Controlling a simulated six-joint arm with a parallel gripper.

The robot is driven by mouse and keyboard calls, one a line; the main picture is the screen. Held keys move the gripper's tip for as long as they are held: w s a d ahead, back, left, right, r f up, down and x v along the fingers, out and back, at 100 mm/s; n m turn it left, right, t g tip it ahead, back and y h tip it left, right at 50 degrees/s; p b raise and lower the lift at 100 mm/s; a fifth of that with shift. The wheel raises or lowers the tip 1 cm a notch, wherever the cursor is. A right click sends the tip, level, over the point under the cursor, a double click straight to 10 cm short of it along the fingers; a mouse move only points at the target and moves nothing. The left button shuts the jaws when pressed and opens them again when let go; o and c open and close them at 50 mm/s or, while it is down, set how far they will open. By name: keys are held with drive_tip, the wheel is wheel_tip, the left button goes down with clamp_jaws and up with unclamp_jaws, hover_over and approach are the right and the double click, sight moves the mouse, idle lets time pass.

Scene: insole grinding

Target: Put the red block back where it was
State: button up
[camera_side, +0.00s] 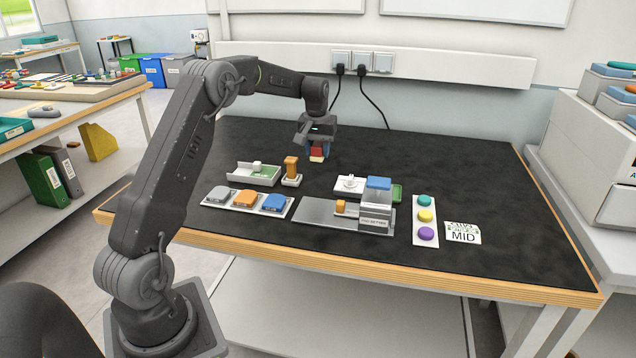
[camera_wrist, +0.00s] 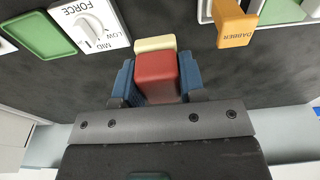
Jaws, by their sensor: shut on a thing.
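The red block (camera_side: 317,151) is in my gripper (camera_side: 318,152), over the back middle of the black table mat. In the wrist view the red block (camera_wrist: 157,77) sits between the two blue fingers of my gripper (camera_wrist: 157,80), which press on its sides. A cream piece (camera_wrist: 155,43) shows at the far end of the red block; whether it is part of the block or separate, I cannot tell. The cream piece also shows just below the block in the side view (camera_side: 316,159). I cannot tell whether the block touches the mat.
An orange dabber (camera_side: 291,168) stands left of my gripper, beside a white tray (camera_side: 241,178). A white FORCE dial box (camera_side: 341,187) is in front. A tray of grey, orange and blue blocks (camera_side: 235,203) is nearer. The mat's right side (camera_side: 480,180) is clear.

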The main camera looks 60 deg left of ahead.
sight(318, 185)
wheel_tip(318, 185, down, 9)
drive_tip(key=shift+r, duration=0.15)
idle(0.4)
drive_tip(key=o, duration=0.9)
